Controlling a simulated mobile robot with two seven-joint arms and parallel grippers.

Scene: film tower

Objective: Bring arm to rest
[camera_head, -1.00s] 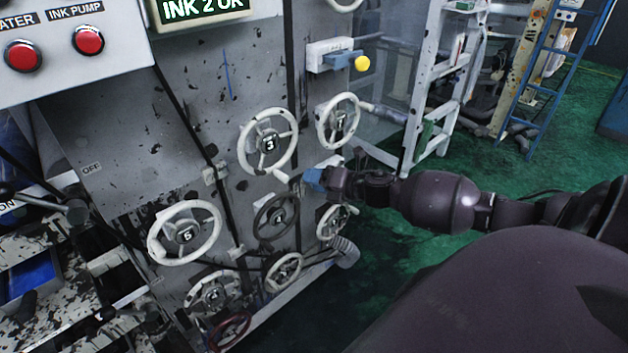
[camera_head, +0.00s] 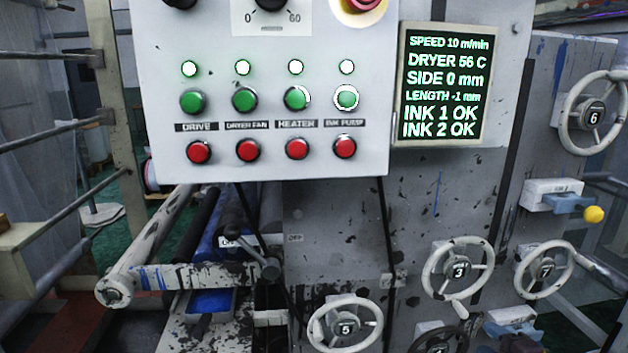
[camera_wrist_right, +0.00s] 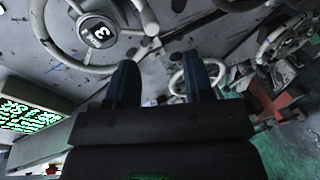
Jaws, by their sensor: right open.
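Most of my right arm is outside the head view. My left gripper is not in view.
The control panel (camera_head: 265,160) with green and red buttons fills the upper middle, beside a lit screen (camera_head: 443,85). Handwheels 5 (camera_head: 345,329), 6 (camera_head: 592,116) and 7 (camera_head: 545,270) stick out from the machine. A yellow knob (camera_head: 594,214) sits at right.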

